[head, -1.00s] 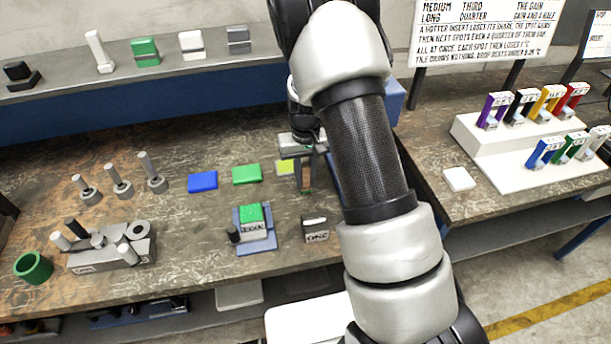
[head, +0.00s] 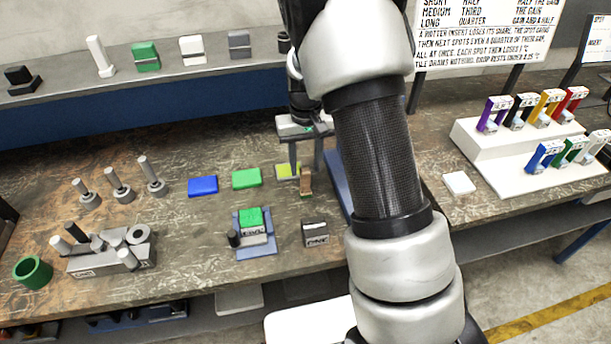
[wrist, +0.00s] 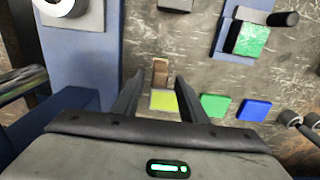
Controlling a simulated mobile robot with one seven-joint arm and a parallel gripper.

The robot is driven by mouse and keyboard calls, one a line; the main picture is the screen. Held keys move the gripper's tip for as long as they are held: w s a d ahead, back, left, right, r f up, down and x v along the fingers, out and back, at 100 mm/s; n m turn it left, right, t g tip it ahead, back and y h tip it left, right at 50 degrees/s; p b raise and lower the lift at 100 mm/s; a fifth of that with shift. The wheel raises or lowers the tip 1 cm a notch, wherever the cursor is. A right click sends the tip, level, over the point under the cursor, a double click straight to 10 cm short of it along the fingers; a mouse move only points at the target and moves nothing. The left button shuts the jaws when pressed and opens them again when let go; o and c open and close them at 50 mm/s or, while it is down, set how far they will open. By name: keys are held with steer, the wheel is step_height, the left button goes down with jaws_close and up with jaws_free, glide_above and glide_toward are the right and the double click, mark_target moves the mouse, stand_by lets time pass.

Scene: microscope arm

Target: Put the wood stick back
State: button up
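The wood stick (head: 306,184) is a small brown block standing at the right edge of a yellow-green tile on the bench. It also shows in the wrist view (wrist: 160,73), just beyond the tile. My gripper (head: 305,171) is above it, with its two fingers spread apart. In the wrist view my gripper (wrist: 160,80) is open and empty, with the stick seen between its fingertips. The yellow-green tile (head: 286,171) is partly hidden by a finger in the head view. I cannot tell whether the fingers clear the stick's top.
Green (head: 247,179) and blue (head: 203,185) tiles lie to the left. A blue stand with a green-topped block (head: 254,242) and a dark-topped grey block (head: 315,233) sit in front. A blue upright piece (head: 338,185) is close on the right. Grey pegs (head: 119,186) stand farther left.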

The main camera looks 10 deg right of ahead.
step_height(320, 180, up, 5)
steer(key=shift+r, duration=0.1)
steer(key=s+r+t, duration=0.2)
steer(key=s+r, duration=0.7)
steer(key=r, duration=0.4)
steer(key=s+r+t, duration=0.1)
steer(key=s+r, duration=0.2)
steer(key=s, duration=0.5)
steer(key=s+r+t, duration=0.2)
steer(key=s+r, duration=0.1)
steer(key=s, duration=0.5)
steer(key=shift+t, duration=0.3)
steer(key=shift+w, duration=0.1)
steer(key=shift+r+p, duration=1.05)
